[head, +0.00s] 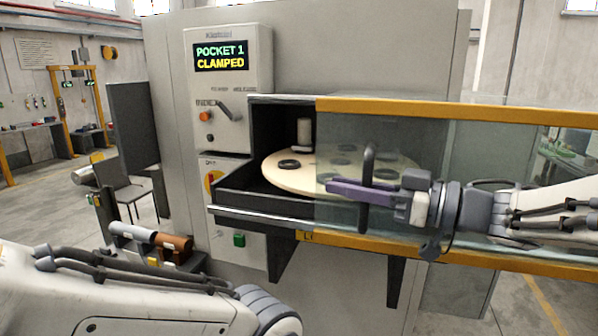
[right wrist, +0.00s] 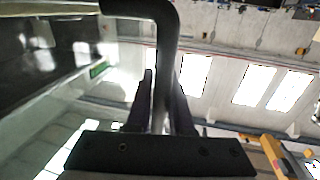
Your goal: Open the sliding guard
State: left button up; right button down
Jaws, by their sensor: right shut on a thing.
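The sliding guard (head: 420,145) is a clear panel with yellow rails along its top and bottom. It stands over the right part of the machine's opening, and the left part of the opening is uncovered. A dark upright handle (head: 369,160) is on the guard. My right gripper (head: 350,188) is shut on this handle. In the right wrist view the dark bar of the handle (right wrist: 166,60) passes between the two fingers (right wrist: 162,110). My left arm shows at the lower left of the head view, but its gripper is not in view.
A round pale table (head: 285,172) with dark pockets sits inside the opening. The screen (head: 221,56) reads "POCKET 1 CLAMPED". A control panel (head: 229,120) with a lever and knobs is left of the opening. A small stand (head: 160,250) with cylinders is at lower left.

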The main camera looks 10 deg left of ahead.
aim_at(463, 173)
jog(key=w+v, duration=0.1)
jog(key=v, duration=0.6)
jog(key=shift+w+d, duration=0.2)
jog(key=c, duration=0.8)
grip_release()
jog(key=b+v, duration=0.4)
jog(key=v, duration=0.6)
jog(key=shift+s+d, duration=0.15)
jog(key=shift+d, duration=0.1)
